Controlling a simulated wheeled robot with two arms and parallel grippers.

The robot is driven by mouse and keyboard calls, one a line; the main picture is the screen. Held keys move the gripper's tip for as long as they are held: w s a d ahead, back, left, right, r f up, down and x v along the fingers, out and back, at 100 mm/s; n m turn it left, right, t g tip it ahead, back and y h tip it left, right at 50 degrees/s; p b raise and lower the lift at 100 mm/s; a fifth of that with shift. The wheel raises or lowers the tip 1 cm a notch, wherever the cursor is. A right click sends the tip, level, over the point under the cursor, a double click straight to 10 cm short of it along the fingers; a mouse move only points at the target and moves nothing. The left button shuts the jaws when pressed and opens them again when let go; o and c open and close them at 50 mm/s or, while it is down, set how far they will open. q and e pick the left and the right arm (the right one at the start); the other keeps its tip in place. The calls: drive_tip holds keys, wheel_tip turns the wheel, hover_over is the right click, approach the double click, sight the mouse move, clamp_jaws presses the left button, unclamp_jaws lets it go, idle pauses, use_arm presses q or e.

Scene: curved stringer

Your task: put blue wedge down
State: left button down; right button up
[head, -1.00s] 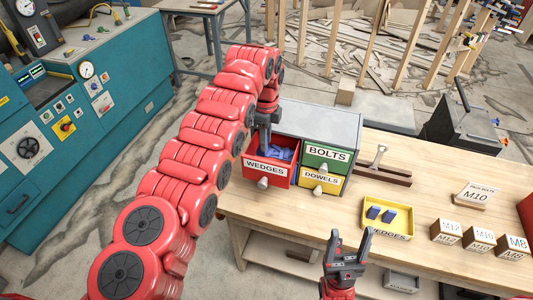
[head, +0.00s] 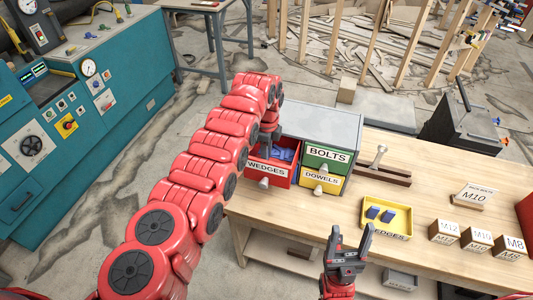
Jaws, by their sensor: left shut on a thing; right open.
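The red WEDGES drawer (head: 281,183) of the small cabinet is pulled open, with blue wedges (head: 284,153) inside it. My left gripper (head: 266,151) points down into the drawer at its left side. It is shut on a blue wedge, mostly hidden by the fingers and drawer front. I cannot tell whether the held wedge touches the drawer floor. A yellow WEDGES tray (head: 402,231) on the bench holds two blue wedges (head: 388,215). My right gripper (head: 350,240) is open and empty at the bench's front edge.
The grey-topped cabinet (head: 318,119) also has a green BOLTS drawer (head: 326,157) and a yellow DOWELS drawer (head: 322,182), both shut. A wooden fixture with a metal clamp (head: 380,168) is to its right. Labelled wooden blocks (head: 480,238) stand further right. Bare bench lies before the cabinet.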

use_arm(q)
drive_tip(key=shift+f+b, duration=0.35)
drive_tip(key=shift+f, duration=0.05)
drive_tip(key=c, duration=0.6)
unclamp_jaws()
drive_tip(key=shift+r, duration=0.1)
